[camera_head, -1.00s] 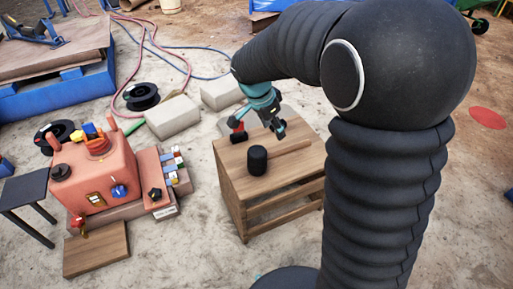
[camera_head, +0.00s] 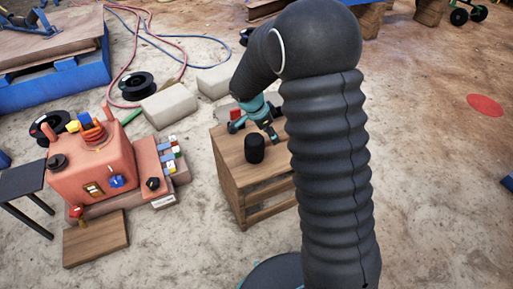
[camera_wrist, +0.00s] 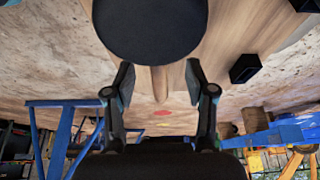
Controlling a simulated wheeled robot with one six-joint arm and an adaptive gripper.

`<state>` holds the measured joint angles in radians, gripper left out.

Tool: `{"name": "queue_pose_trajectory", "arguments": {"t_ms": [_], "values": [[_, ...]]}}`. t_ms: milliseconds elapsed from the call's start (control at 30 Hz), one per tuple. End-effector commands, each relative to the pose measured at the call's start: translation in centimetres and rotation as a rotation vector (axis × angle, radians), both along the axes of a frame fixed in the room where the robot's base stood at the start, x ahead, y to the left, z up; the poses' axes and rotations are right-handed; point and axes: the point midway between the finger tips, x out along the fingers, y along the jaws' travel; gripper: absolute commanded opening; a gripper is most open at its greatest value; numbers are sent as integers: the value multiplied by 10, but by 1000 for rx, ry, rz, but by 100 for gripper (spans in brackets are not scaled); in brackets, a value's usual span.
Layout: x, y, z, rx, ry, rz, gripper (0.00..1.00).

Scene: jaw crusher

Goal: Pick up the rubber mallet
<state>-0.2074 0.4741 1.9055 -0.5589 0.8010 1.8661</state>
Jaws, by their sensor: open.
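The rubber mallet has a black cylindrical head (camera_head: 255,149) standing on the wooden table (camera_head: 232,178). In the wrist view its head (camera_wrist: 150,25) fills the top middle. Its wooden handle (camera_wrist: 160,84) runs down from the head between my two fingers. My gripper (camera_wrist: 159,76) is open, with one finger on each side of the handle. In the head view my gripper (camera_head: 272,133) is just behind and right of the mallet head, and my arm hides most of the handle.
A small black block (camera_wrist: 245,68) lies on the table beside the mallet. A red item (camera_head: 236,115) is near the table's back edge. An orange control box (camera_head: 92,170) stands to the left. Pale blocks (camera_head: 169,110) and a black spool (camera_head: 138,86) lie behind.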

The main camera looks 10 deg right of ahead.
Motion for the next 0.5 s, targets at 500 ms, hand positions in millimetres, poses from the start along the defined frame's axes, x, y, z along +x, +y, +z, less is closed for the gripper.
{"name": "queue_pose_trajectory", "arguments": {"t_ms": [500], "values": [[4, -22, -47, 0, 0, 0, 55]]}}
